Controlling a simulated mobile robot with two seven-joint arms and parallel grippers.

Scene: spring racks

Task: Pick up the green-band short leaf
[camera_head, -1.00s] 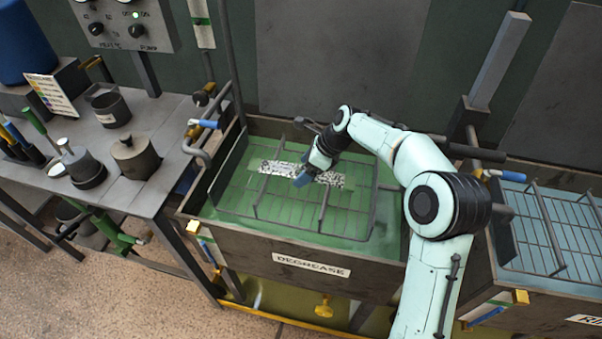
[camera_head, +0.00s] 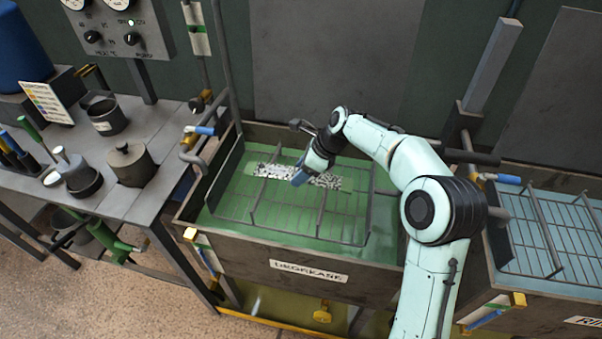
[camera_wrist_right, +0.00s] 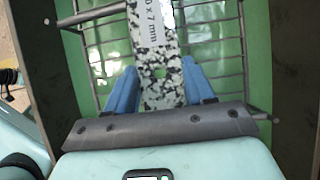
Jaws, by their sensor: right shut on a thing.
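The speckled black-and-white leaf (camera_head: 272,172) lies level over the wire basket in the tank marked DEGREASE, with light green at its ends. In the right wrist view the leaf (camera_wrist_right: 153,35) runs up the middle, with a white label whose visible end reads "7 mm" and a small green patch near my fingers. My right gripper (camera_head: 299,179) reaches down onto the middle of the leaf. Its blue fingers (camera_wrist_right: 156,88) are on both sides of the leaf, shut on it. Whether the leaf touches the basket I cannot tell. My left gripper is not in view.
The basket (camera_head: 290,218) has raised wire bars around the leaf. The tank's front wall (camera_head: 240,250) is dark metal. A second tank with a blue rack (camera_head: 535,235) stands right. A bench (camera_head: 135,200) with pots stands left.

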